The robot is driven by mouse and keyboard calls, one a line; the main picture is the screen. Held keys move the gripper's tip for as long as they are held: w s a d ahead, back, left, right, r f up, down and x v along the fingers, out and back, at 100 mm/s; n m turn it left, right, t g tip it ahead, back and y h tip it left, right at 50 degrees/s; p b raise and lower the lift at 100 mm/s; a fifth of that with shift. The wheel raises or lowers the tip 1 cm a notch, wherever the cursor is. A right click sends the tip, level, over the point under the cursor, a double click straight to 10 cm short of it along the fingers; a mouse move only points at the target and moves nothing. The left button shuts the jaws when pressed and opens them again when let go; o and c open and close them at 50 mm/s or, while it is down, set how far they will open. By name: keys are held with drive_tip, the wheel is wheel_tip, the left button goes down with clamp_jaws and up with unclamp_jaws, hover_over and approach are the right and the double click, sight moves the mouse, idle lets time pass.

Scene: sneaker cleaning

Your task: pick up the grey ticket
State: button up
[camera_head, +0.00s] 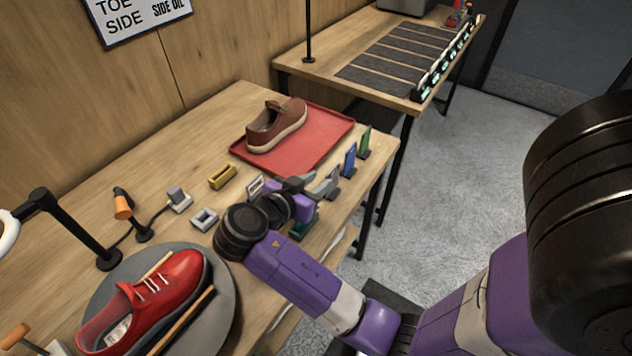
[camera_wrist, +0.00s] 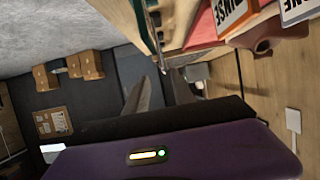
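My gripper (camera_head: 318,186) is low over the right edge of the workbench, its fingers pointing right. In the wrist view my gripper (camera_wrist: 156,84) shows two dark fingers apart, with no ticket clearly visible between them. A small grey upright piece at the fingertips looks like the grey ticket (camera_head: 333,178); it is partly merged with the grey fingers, and I cannot tell whether they touch. A blue ticket (camera_head: 350,159) and a green ticket (camera_head: 365,142) stand upright just beyond it. A teal piece (camera_head: 303,226) is below my gripper, partly hidden.
A red tray (camera_head: 333,122) holds a brown shoe (camera_head: 277,126) behind the tickets. A red sneaker (camera_head: 150,300) lies on a round grey disc (camera_head: 222,325) at front left. A yellow block (camera_head: 222,176) and small grey holders (camera_head: 204,219) sit left of my gripper. Floor lies right of the bench.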

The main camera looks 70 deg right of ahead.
sight(327, 176)
drive_tip(key=shift+p+x, duration=0.5)
drive_tip(key=shift+x, duration=1)
drive_tip(key=shift+p+x, duration=0.7)
drive_tip(key=shift+x, duration=1.6)
drive_tip(key=shift+w+f, duration=0.2)
clamp_jaws()
